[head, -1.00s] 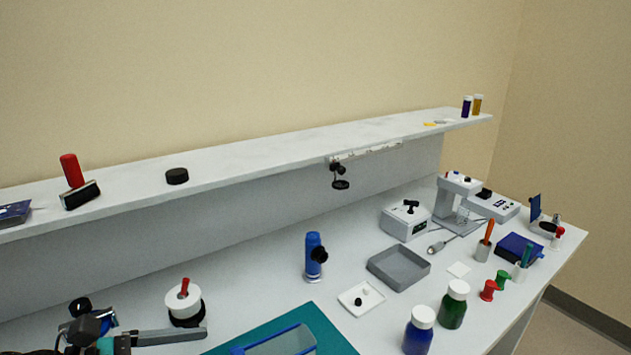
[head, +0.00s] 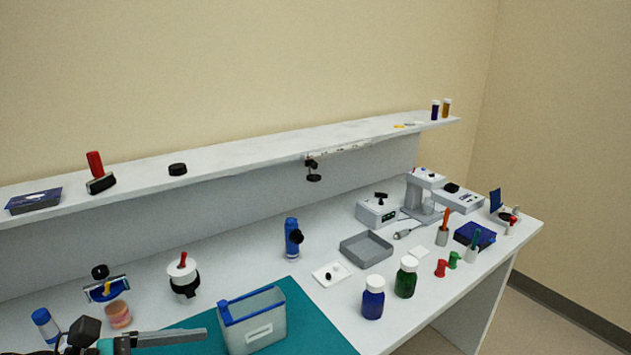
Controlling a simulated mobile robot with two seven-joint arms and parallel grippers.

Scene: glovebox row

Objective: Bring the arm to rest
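My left gripper (head: 165,338) shows at the bottom left of the head view, over the front of the bench (head: 225,262). A long grey finger points right, toward a clear box with a blue rim (head: 252,325) on a teal mat (head: 305,312). There is no sure sign of anything held, and the view is too side-on to show the gap between the fingers. My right gripper is not in view.
Near the gripper stand a blue-capped bottle (head: 46,325), a pinkish jar (head: 118,314) and a white-and-black pot (head: 183,277). Blue (head: 373,300) and green (head: 405,280) bottles stand right of the mat. A long shelf (head: 235,155) runs behind.

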